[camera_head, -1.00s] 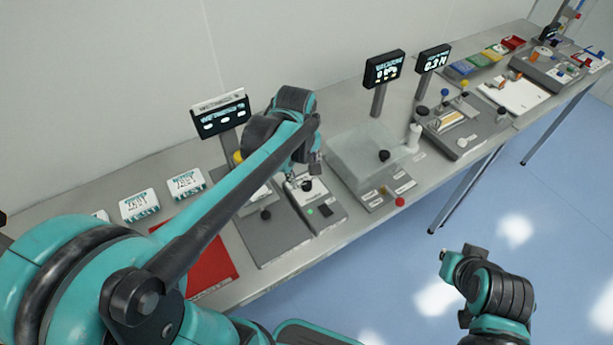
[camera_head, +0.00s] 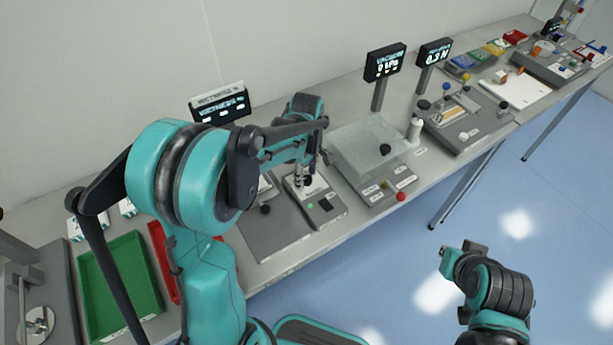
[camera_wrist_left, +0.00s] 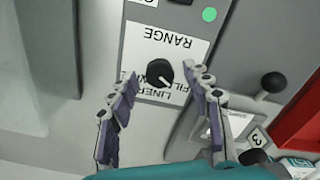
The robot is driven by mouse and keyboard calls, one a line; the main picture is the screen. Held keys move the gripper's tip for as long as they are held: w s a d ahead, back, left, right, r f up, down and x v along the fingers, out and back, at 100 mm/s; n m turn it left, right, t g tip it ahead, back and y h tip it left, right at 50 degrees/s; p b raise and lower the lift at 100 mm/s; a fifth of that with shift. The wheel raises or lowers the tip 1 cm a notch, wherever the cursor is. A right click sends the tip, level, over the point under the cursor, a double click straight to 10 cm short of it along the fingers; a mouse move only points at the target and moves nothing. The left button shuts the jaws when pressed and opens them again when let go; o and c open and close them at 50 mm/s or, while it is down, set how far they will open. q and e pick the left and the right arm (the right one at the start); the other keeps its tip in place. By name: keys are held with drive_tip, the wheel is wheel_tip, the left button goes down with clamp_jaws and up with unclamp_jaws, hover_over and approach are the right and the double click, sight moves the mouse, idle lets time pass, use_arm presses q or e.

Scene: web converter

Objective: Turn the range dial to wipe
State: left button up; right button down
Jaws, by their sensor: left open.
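The range dial (camera_wrist_left: 159,72) is a round black knob with a white pointer mark, on a white label plate (camera_wrist_left: 181,46) reading RANGE. The words LINER and FILM show on the plate, and other label text is partly hidden. In the left wrist view my left gripper (camera_wrist_left: 156,82) is open, with one finger on each side of the dial and gaps between. In the head view my left gripper (camera_head: 306,182) points down over the grey dial unit (camera_head: 326,213) and hides most of the dial. My right gripper (camera_head: 460,256) is over the floor; its jaws are unclear.
A green light (camera_wrist_left: 209,14) is on the unit near the dial. A clear-covered box (camera_head: 370,148) stands right of it. A black-knobbed lever (camera_wrist_left: 273,82) and a red tray (camera_wrist_left: 300,110) show in the wrist view. A green tray (camera_head: 122,283) is at the left.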

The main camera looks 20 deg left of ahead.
use_arm(q)
clamp_jaws()
